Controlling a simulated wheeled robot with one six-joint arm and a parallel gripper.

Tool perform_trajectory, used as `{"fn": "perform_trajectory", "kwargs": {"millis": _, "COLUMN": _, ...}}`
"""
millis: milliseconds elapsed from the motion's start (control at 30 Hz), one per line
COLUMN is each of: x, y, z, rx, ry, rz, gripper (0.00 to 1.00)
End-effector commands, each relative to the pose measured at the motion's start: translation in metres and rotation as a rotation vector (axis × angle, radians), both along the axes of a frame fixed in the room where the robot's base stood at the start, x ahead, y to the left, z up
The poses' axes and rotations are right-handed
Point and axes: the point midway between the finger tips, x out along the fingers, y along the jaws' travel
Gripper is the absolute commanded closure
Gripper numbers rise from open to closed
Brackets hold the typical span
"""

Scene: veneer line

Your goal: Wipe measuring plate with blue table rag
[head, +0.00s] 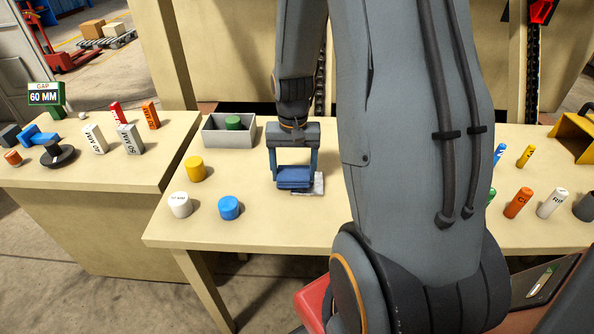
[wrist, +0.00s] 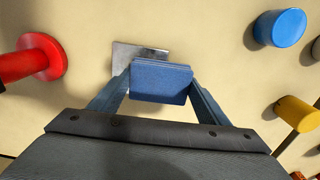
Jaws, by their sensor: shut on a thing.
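My gripper (head: 293,168) points down over the middle table, with its two blue fingers shut on a folded blue rag (head: 295,182). The rag also shows between the fingers in the wrist view (wrist: 162,82). The measuring plate (head: 318,186) is a small, shiny grey plate lying flat on the table. The rag covers part of it, and its edge sticks out at the right in the head view. In the wrist view the plate (wrist: 126,53) shows beyond and left of the rag. I cannot tell whether the rag touches it.
A grey bin (head: 216,138) holding a green cylinder stands behind left. Yellow (head: 196,169), white (head: 180,205) and blue (head: 229,208) cylinders stand left of my gripper. A red handled piece (wrist: 42,58) shows in the wrist view. Several coloured pieces and a yellow box (head: 575,140) are at right.

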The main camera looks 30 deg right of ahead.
Motion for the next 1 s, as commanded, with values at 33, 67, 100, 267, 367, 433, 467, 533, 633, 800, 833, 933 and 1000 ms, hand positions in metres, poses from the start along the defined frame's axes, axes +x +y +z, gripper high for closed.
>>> {"fn": "perform_trajectory", "kwargs": {"millis": 33, "x": 0.0, "y": 0.0, "z": 0.0, "rx": 0.0, "ry": 0.0, "rz": 0.0, "gripper": 0.48}}
{"fn": "perform_trajectory", "kwargs": {"millis": 67, "x": 0.0, "y": 0.0, "z": 0.0, "rx": 0.0, "ry": 0.0, "rz": 0.0, "gripper": 0.48}}
{"fn": "perform_trajectory", "kwargs": {"millis": 100, "x": 0.0, "y": 0.0, "z": 0.0, "rx": 0.001, "ry": 0.001, "rz": 0.0, "gripper": 0.48}}
{"fn": "perform_trajectory", "kwargs": {"millis": 267, "x": -0.001, "y": 0.0, "z": 0.007, "rx": 0.0, "ry": 0.0, "rz": 0.0, "gripper": 0.48}}
{"fn": "perform_trajectory", "kwargs": {"millis": 367, "x": -0.001, "y": 0.0, "z": 0.016, "rx": 0.001, "ry": 0.001, "rz": 0.0, "gripper": 0.48}}
{"fn": "perform_trajectory", "kwargs": {"millis": 433, "x": -0.001, "y": 0.0, "z": 0.023, "rx": 0.001, "ry": 0.001, "rz": 0.0, "gripper": 0.48}}
{"fn": "perform_trajectory", "kwargs": {"millis": 467, "x": -0.001, "y": 0.0, "z": 0.025, "rx": 0.001, "ry": 0.001, "rz": 0.0, "gripper": 0.48}}
{"fn": "perform_trajectory", "kwargs": {"millis": 533, "x": -0.001, "y": 0.0, "z": 0.032, "rx": 0.0, "ry": 0.0, "rz": 0.0, "gripper": 0.48}}
{"fn": "perform_trajectory", "kwargs": {"millis": 633, "x": -0.001, "y": 0.0, "z": 0.041, "rx": 0.0, "ry": 0.0, "rz": 0.0, "gripper": 0.48}}
{"fn": "perform_trajectory", "kwargs": {"millis": 800, "x": -0.001, "y": 0.0, "z": 0.056, "rx": -0.001, "ry": -0.001, "rz": 0.0, "gripper": 0.48}}
{"fn": "perform_trajectory", "kwargs": {"millis": 833, "x": -0.001, "y": 0.0, "z": 0.058, "rx": 0.0, "ry": 0.0, "rz": 0.0, "gripper": 0.48}}
{"fn": "perform_trajectory", "kwargs": {"millis": 933, "x": -0.001, "y": 0.0, "z": 0.061, "rx": 0.0, "ry": 0.0, "rz": 0.0, "gripper": 0.48}}
{"fn": "perform_trajectory", "kwargs": {"millis": 1000, "x": -0.001, "y": 0.0, "z": 0.061, "rx": 0.001, "ry": 0.001, "rz": 0.0, "gripper": 0.48}}
